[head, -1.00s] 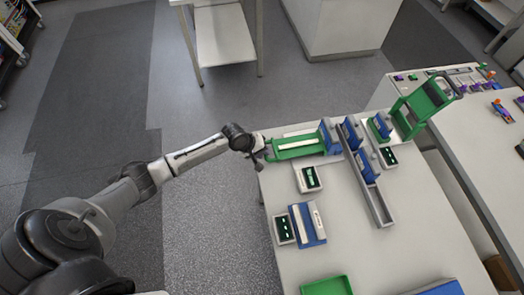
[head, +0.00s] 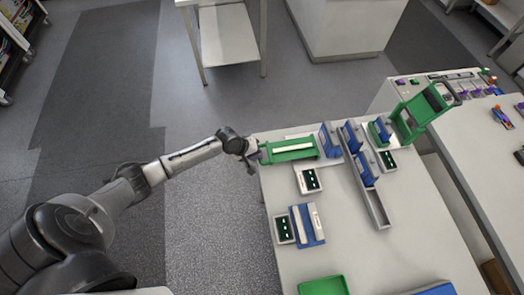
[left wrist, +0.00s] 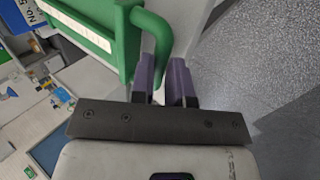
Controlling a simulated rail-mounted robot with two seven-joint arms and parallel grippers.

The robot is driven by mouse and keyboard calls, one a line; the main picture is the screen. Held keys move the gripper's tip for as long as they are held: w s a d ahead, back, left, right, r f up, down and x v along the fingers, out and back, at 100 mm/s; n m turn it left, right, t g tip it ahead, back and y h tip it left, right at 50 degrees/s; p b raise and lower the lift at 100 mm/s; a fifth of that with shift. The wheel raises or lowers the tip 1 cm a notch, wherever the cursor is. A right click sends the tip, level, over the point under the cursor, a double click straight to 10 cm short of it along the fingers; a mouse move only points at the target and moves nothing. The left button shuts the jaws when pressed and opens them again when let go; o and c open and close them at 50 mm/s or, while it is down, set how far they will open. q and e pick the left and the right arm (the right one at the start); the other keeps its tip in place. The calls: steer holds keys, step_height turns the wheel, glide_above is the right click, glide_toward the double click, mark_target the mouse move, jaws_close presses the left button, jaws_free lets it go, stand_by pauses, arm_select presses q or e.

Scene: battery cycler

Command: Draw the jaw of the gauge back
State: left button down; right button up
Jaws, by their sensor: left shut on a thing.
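The gauge lies along the back left of the table, with a green sliding jaw (head: 290,151) that carries a pale strip and a blue upright block (head: 329,141) to its right. There is a gap between jaw and block. My left gripper (head: 256,155) is at the jaw's left end, at the table's edge. In the left wrist view its two purple fingers (left wrist: 163,82) are shut on the green handle (left wrist: 158,35) that curves out of the jaw (left wrist: 95,35). My right gripper is not in view.
A small display (head: 308,181) stands in front of the gauge. A grey channel (head: 376,206) with blue blocks runs to its right, and a tilted green frame (head: 420,112) stands beyond. Another display (head: 283,229) and a green tray (head: 322,286) lie nearer. Bare tabletop (head: 350,250) lies between.

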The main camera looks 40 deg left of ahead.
arm_select(q)
steer(key=shift+a+f, duration=0.1)
steer(key=shift+f, duration=0.05)
steer(key=c, duration=1.1)
jaws_free()
steer(key=shift+s, duration=0.1)
steer(key=v, duration=1.4)
steer(key=shift+p, duration=0.4)
